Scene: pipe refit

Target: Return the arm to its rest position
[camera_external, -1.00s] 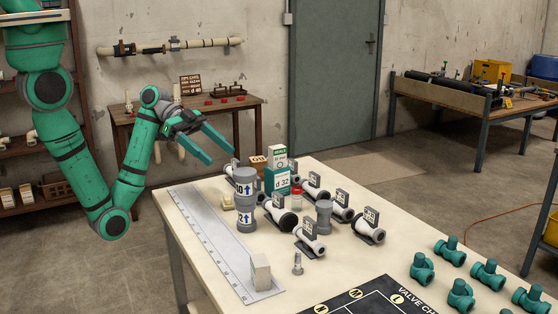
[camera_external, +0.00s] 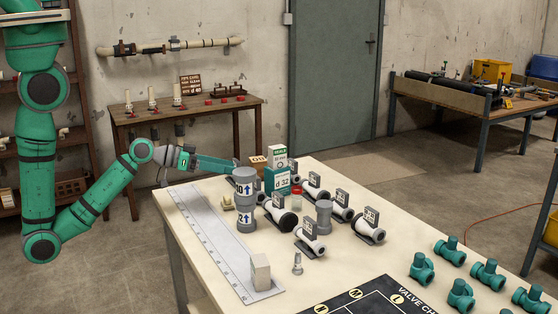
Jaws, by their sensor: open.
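My green arm stands at the left, bent at a low elbow. My gripper (camera_external: 232,164) reaches right from the wrist, over the far left edge of the light work table (camera_external: 195,262). Its green fingers are open and seen nearly edge-on, with nothing visible between them. The fingertips appear close to the top of the grey stacked pipe fittings (camera_external: 245,205) marked with blue arrows; I cannot tell whether they touch.
On the table are a long ruler (camera_external: 215,240), a pale block (camera_external: 260,267), a green box (camera_external: 277,180), several grey-white valves (camera_external: 310,237) and green valves (camera_external: 461,295). A wooden side table (camera_external: 190,116) stands behind. The floor left of the table is clear.

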